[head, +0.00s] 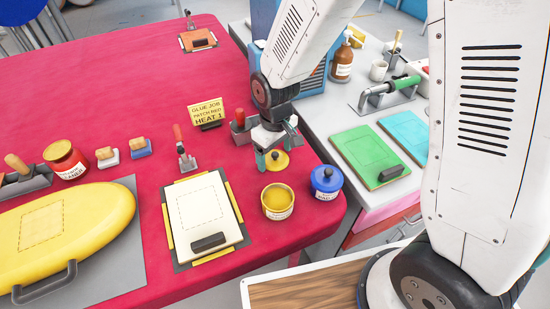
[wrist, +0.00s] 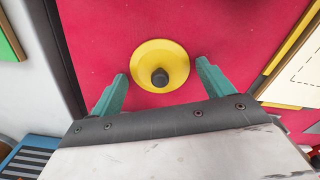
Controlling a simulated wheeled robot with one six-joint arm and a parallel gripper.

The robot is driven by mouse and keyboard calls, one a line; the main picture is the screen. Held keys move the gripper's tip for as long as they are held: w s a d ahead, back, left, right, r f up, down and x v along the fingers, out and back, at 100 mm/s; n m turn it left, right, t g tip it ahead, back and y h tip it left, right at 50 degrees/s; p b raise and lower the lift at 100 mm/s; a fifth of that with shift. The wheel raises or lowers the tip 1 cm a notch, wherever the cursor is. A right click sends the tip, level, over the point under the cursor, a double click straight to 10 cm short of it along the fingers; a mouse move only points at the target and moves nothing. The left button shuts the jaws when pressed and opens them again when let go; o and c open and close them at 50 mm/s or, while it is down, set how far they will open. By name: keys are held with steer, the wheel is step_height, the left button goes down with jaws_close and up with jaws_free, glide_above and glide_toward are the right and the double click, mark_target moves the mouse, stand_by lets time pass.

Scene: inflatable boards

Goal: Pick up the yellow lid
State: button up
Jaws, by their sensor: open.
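The yellow lid (head: 279,160) lies on the red table, a round disc with a dark knob at its centre. In the wrist view the lid (wrist: 160,68) lies ahead of and between the two green fingertips. My gripper (head: 271,157) is open and empty, with its fingers (wrist: 162,88) spread to either side of the lid. In the head view the gripper partly covers the lid. I cannot tell the exact height of the fingertips above the table. An open yellow pot (head: 278,203) stands nearer the front of the table.
A blue lidded pot (head: 326,183) stands right of the yellow pot. A white board with a dark block (head: 202,215) lies to the left. A grey side counter with a green board (head: 369,156) lies right.

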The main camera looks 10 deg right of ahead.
steer(key=c, duration=1.1)
steer(key=shift+r, duration=0.1)
